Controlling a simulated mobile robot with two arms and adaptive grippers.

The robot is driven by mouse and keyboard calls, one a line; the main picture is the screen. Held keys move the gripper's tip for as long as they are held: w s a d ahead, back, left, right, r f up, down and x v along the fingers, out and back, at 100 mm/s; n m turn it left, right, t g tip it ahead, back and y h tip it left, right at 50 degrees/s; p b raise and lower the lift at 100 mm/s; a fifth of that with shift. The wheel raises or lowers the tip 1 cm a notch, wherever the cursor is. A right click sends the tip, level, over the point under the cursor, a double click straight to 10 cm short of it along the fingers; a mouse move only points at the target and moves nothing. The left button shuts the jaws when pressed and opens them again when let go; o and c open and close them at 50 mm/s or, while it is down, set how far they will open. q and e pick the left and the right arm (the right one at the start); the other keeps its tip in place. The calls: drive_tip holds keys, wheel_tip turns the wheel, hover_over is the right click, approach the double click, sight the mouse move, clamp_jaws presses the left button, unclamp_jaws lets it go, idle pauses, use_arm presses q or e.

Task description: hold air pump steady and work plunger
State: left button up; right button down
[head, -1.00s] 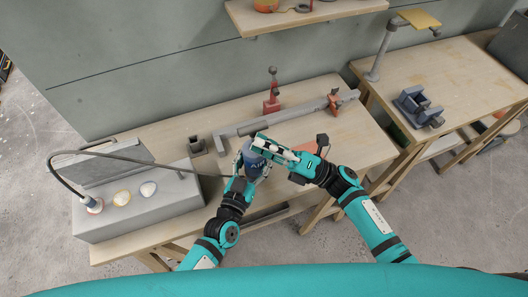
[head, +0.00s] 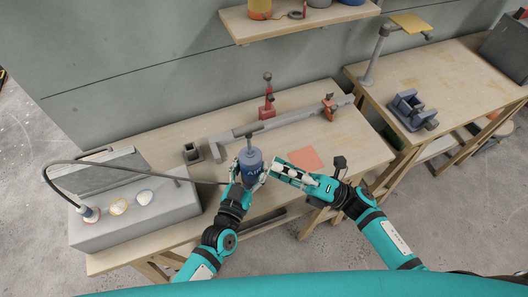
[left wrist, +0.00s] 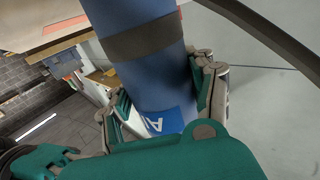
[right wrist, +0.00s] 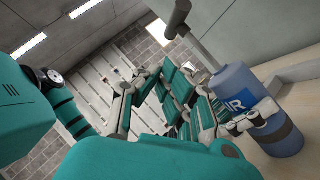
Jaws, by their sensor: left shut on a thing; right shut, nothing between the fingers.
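The air pump is a blue upright cylinder with an "AIR" label (head: 251,163). It shows large in the left wrist view (left wrist: 150,75) and the right wrist view (right wrist: 240,85). Its plunger (head: 250,138) stands up from the top with a grey T-handle, also seen in the right wrist view. My left gripper (head: 247,179) is shut around the pump body, one finger on each side in the left wrist view. My right gripper (head: 277,171) is shut and empty, just right of the pump and below the handle. Whether it touches the pump is unclear.
A dark hose (head: 130,161) runs from near the pump to a grey block (head: 150,220) with several round parts on the left. Behind the pump lie a long grey bar (head: 285,121) and a red stand (head: 267,108). An orange sheet (head: 306,158) lies on the bench at right.

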drive_tip(key=v, duration=0.6)
drive_tip(key=w+a+r+n+g, duration=0.2)
drive_tip(key=a+r+n+g, duration=0.6)
drive_tip(key=a+n+g, duration=0.5)
use_arm(q)
drive_tip(key=shift+w, duration=0.1)
use_arm(e)
wheel_tip(320, 180, up, 17)
drive_tip(key=n+t+h, duration=0.8)
drive_tip(key=n+h, duration=1.3)
drive_tip(key=n, duration=0.4)
hover_over(248, 131)
drive_tip(key=w, duration=0.3)
drive_tip(key=s+x, duration=0.2)
drive_tip(key=x, duration=1.1)
drive_tip(key=shift+s+d+f+n, duration=0.2)
drive_tip(key=shift+f+n, duration=0.05)
drive_tip(key=shift+n, duration=0.05)
drive_tip(key=shift+f, duration=0.1)
